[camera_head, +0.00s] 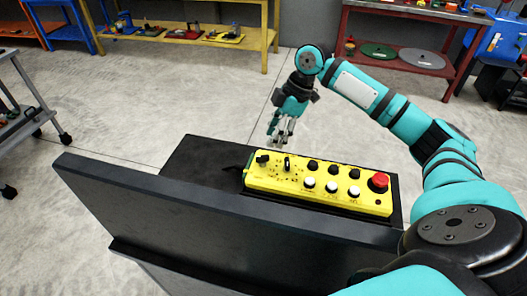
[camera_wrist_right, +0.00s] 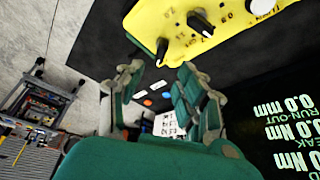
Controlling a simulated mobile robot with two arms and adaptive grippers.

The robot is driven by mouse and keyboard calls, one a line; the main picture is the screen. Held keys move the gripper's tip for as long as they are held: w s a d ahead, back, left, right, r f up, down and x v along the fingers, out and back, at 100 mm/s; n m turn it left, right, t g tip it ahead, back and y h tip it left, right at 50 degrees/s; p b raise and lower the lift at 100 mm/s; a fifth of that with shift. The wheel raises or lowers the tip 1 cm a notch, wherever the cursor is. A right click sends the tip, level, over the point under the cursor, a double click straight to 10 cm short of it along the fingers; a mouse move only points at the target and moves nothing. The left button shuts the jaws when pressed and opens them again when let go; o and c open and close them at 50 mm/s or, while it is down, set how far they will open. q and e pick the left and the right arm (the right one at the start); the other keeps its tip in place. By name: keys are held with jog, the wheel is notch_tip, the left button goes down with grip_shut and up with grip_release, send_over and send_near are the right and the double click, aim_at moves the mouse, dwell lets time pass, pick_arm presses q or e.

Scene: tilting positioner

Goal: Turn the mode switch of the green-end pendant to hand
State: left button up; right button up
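A yellow pendant (camera_head: 300,187) lies on the dark top of the stand, with black and white buttons and a red mushroom button (camera_head: 379,182). The right wrist view shows a switch near the pendant's edge (camera_wrist_right: 162,50) and a pointer knob (camera_wrist_right: 200,22) amid small markings. I cannot tell which is the mode switch or its setting. My right gripper (camera_head: 279,140) is open and empty, beyond the pendant's left half, apart from it.
A large dark panel (camera_head: 220,215) stands in front of the pendant. A black screen with green readings (camera_wrist_right: 295,130) shows in the wrist view. A grey trolley (camera_head: 35,100) is at left; a yellow bench (camera_head: 190,40) and red shelf (camera_head: 400,60) stand behind. The floor between is clear.

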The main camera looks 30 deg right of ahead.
aim_at(263, 156)
jog(key=p+x, duration=0.1)
jog(key=x, duration=0.6)
jog(key=shift+a+f, duration=0.1)
jog(key=shift+f, duration=0.1)
grip_shut()
